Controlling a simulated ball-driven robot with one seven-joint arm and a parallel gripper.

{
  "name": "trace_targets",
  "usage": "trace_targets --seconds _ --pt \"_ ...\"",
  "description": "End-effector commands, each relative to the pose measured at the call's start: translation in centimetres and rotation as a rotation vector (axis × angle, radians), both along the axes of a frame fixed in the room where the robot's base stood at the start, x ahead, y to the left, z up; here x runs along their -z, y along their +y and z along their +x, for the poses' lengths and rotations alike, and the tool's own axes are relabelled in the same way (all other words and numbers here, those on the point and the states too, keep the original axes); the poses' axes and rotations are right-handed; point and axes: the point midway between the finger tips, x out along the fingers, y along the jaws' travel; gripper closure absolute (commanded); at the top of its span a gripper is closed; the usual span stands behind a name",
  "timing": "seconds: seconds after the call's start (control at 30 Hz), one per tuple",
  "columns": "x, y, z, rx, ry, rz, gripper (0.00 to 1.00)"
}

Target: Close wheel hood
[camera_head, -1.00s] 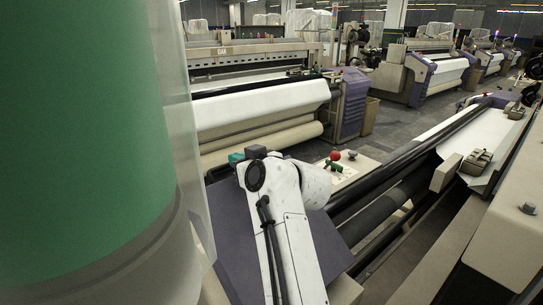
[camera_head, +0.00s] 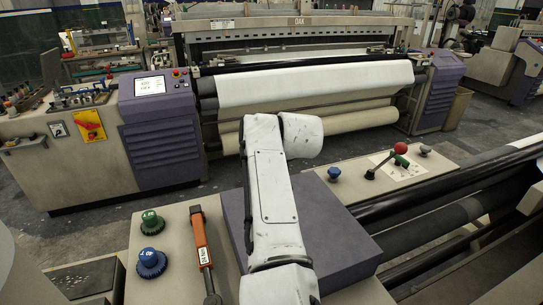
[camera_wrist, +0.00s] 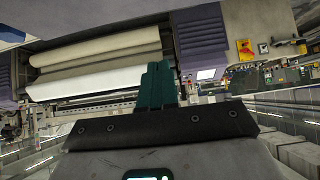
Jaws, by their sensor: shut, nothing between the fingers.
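A dark purple box-like cover (camera_head: 335,225) lies beside and partly behind my white arm in the head view; it may be the wheel hood, but I cannot tell for sure. Its top looks flat, and my arm hides its left part. My gripper (camera_wrist: 157,82) shows in the wrist view as teal fingers, shut and empty, beyond a dark mounting plate. It is hidden in the head view. The wrist view looks upside down and shows the loom across the aisle beyond the fingers, with no contact visible.
Green and blue knobs (camera_head: 151,256) and an orange-handled lever (camera_head: 200,240) are left of my arm. A red-knobbed lever (camera_head: 388,158) stands to the right, near long dark rollers (camera_head: 450,195). Across the grey aisle stands another loom with a screen (camera_head: 150,86).

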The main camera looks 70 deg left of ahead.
Motion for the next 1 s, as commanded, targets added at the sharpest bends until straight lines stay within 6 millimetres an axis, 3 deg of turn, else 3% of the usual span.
trace_targets --seconds 0.27,0.57,0.67,1.0 --pt "-0.6 0.0 -0.1 -0.001 0.000 0.002 1.00" --pt "-4.8 -0.6 0.4 0.005 0.001 0.002 1.00" --pt "-4.9 -1.4 0.5 0.004 0.000 0.002 1.00" --pt "-9.5 -4.5 0.7 0.004 -0.001 0.003 1.00"
